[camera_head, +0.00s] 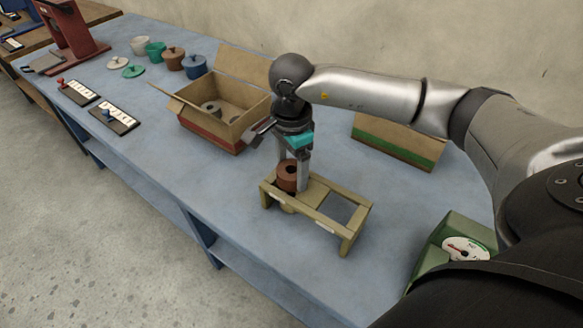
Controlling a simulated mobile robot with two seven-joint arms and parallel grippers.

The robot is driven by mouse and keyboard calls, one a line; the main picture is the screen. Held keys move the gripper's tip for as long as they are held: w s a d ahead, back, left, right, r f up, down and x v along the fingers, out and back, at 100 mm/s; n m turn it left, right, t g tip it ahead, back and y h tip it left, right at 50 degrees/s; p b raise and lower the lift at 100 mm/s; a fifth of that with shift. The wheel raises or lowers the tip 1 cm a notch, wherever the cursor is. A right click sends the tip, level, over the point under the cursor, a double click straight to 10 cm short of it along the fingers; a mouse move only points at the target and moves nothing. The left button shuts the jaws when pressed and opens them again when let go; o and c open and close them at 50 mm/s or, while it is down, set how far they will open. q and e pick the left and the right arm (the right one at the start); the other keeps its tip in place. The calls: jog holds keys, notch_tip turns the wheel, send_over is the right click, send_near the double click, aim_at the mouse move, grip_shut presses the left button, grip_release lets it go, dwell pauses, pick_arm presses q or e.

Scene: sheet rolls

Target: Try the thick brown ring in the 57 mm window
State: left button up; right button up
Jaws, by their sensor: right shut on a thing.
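The thick brown ring (285,183) is upright at the left window of a yellowish wooden stand (316,205). My right gripper (297,182) points down and is shut on the ring's right side. How deep the ring sits in the window is hard to see. A pale rounded shape shows under the stand below the ring; I cannot tell what it is. The stand's right window (345,209) is empty. Labels on its front rail are too small to read, so I cannot tell which window is 57 mm. My left gripper is not in view.
An open cardboard box (225,108) with grey rings inside stands behind left. Blue table is clear left of the stand.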

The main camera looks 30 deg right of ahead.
aim_at(291, 169)
dwell(0.4)
jog(key=o, duration=1.3)
jog(key=shift+r+p, duration=2.35)
jog(key=shift+r, duration=1.2)
jog(key=shift+f, duration=0.1)
